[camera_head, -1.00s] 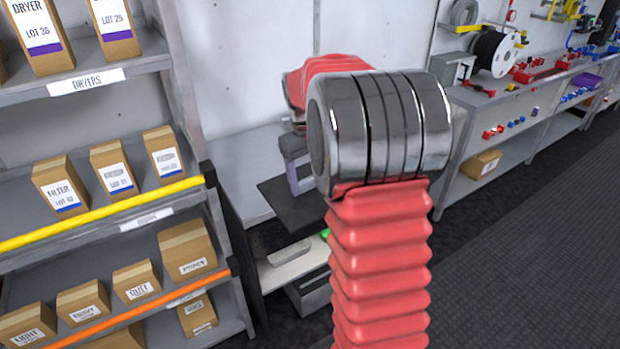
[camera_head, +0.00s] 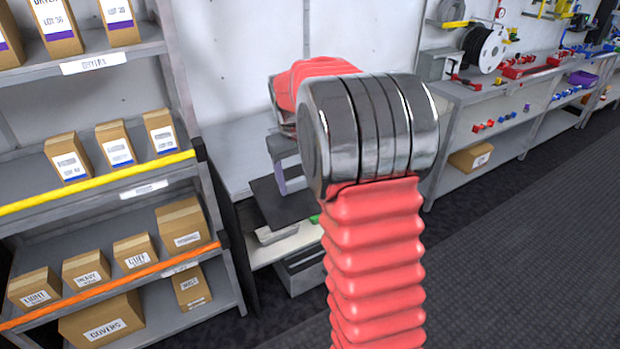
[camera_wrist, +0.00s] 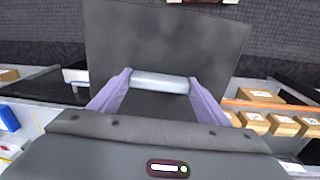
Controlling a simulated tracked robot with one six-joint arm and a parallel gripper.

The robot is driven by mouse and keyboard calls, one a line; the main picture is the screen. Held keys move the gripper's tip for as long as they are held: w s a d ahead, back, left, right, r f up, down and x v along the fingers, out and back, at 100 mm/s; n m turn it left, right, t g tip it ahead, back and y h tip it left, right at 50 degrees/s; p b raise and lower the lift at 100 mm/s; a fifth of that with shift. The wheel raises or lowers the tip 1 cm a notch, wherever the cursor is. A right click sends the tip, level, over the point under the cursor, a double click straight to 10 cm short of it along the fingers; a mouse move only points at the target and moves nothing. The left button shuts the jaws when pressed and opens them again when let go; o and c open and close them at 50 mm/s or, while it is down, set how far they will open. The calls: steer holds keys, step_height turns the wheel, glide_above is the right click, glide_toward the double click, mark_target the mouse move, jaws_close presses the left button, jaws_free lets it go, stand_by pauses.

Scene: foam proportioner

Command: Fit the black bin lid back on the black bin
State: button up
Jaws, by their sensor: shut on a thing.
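My gripper (camera_wrist: 158,84) has purple fingers and is shut on the pale grey bar handle (camera_wrist: 160,83) of the black bin lid (camera_wrist: 165,38). The lid is a flat dark panel, and it fills the upper middle of the wrist view. In the head view the lid (camera_head: 283,206) hangs level in front of the pale bench, partly behind my red arm. One purple finger (camera_head: 281,180) shows above it. I cannot make out the black bin for certain in either view.
A shelf rack with cardboard boxes (camera_head: 180,222) stands at the left. A pale bench (camera_head: 235,160) is behind the lid, with a dark grey box (camera_head: 303,272) low beneath it. A workbench (camera_head: 450,97) with reels and fittings runs along the right. Dark floor (camera_head: 510,270) is clear at right.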

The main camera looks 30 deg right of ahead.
steer(key=w+a+f+n, duration=0.1)
steer(key=w+a+f, duration=0.1)
steer(key=a, duration=0.8)
steer(key=w+a+f, duration=0.1)
steer(key=w+a, duration=0.3)
steer(key=a, duration=0.7)
steer(key=shift+a+f+n, duration=0.3)
steer(key=shift+f+n, duration=0.1)
